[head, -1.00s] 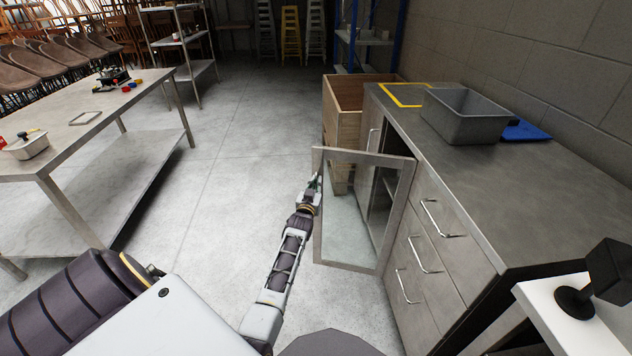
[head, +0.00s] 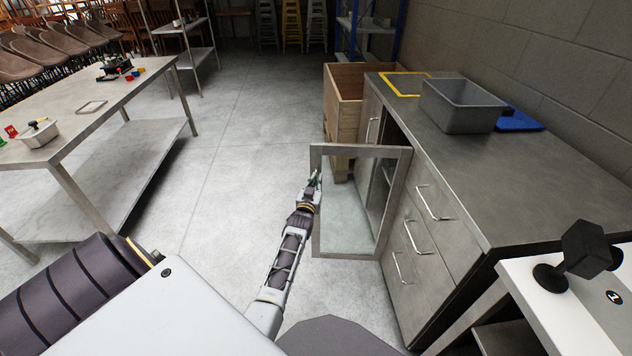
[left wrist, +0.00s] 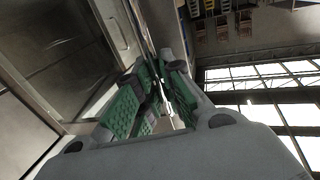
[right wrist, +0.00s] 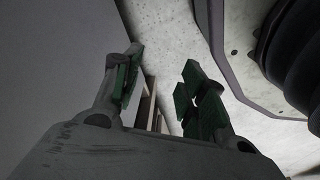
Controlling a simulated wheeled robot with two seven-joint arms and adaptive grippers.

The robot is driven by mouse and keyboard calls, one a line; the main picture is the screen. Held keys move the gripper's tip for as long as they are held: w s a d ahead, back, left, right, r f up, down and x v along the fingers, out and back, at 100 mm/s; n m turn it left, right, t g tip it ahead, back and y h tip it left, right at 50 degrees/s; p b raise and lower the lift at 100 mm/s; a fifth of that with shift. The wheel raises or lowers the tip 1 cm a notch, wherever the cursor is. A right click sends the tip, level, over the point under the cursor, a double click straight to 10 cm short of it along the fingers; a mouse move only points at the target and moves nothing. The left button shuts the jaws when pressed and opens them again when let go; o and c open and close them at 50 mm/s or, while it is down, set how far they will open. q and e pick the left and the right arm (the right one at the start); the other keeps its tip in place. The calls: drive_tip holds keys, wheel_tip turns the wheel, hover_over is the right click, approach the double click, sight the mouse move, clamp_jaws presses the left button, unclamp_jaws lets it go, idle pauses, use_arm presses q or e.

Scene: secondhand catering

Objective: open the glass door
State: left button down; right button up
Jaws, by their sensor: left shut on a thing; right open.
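The glass door (head: 394,206) has a grey metal frame around a clear pane. It stands swung out from the front of the steel cabinet (head: 476,214), with the dark opening behind it. My left gripper (head: 314,184) is at the door's free left edge, shut on it. In the left wrist view my left gripper's green-padded fingers (left wrist: 158,92) close around a thin part of the door. I cannot tell whether this is a handle or the frame edge. My right gripper (right wrist: 161,92) is open and empty in the right wrist view; the head view does not show it.
A grey tub (head: 460,108) and a blue item (head: 518,122) sit on the cabinet top. A wooden crate (head: 345,112) stands beyond the cabinet. A steel table (head: 105,108) is at the left. Clear floor (head: 235,150) lies between table and door.

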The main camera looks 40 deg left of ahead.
use_arm(q)
drive_tip(key=shift+s+d, duration=0.25)
drive_tip(key=shift+d, duration=0.2)
idle(0.3)
drive_tip(key=c, duration=1.5)
unclamp_jaws()
approach(321, 153)
drive_tip(key=shift+x, duration=2.35)
